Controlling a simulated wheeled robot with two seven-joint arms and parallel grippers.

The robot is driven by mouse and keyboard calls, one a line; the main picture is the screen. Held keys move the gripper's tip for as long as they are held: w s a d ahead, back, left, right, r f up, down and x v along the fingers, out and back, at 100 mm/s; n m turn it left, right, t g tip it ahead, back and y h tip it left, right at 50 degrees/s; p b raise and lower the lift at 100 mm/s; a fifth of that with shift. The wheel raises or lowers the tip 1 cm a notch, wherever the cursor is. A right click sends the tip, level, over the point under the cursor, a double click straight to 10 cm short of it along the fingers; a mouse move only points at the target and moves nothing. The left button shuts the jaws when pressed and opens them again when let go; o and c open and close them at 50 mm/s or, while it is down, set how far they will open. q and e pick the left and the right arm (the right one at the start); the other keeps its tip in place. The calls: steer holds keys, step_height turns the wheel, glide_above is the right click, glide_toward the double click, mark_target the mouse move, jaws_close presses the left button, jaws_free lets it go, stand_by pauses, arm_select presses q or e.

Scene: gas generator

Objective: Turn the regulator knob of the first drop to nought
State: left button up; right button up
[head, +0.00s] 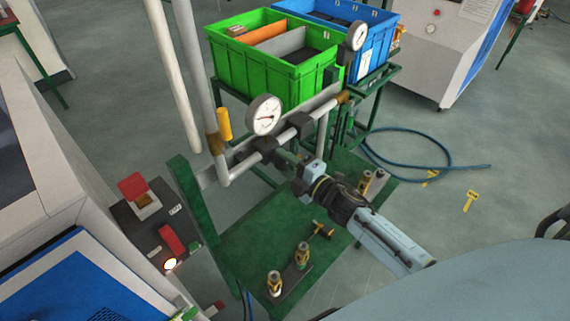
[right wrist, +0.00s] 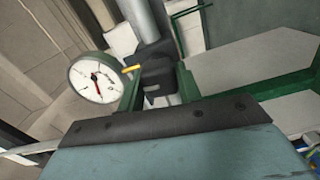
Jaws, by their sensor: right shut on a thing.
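A grey pipe (head: 234,173) carries a black regulator (head: 264,144) below a round white gauge (head: 264,115). In the right wrist view, the black regulator (right wrist: 155,67) and the gauge (right wrist: 95,78) stand just ahead, with a red needle on the gauge. A yellow pointer shows on the regulator. My right gripper (head: 279,156) reaches in from the lower right and is shut on the regulator knob at the regulator's front. Its fingers in the right wrist view (right wrist: 160,97) stand either side of it. The knob is mostly hidden, so its setting cannot be read. My left gripper is out of view.
Several brass fittings stand on the green bench (head: 245,240) below. Green (head: 232,62) and blue (head: 386,45) crates stand behind. A blue hose (head: 410,162) lies on the floor.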

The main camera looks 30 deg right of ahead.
steer(key=shift+n, duration=0.7)
steer(key=o, duration=1)
steer(key=b+v, duration=0.1)
steer(key=v, duration=1.2)
steer(key=shift+s+d, duration=0.1)
steer(key=shift+s, duration=0.1)
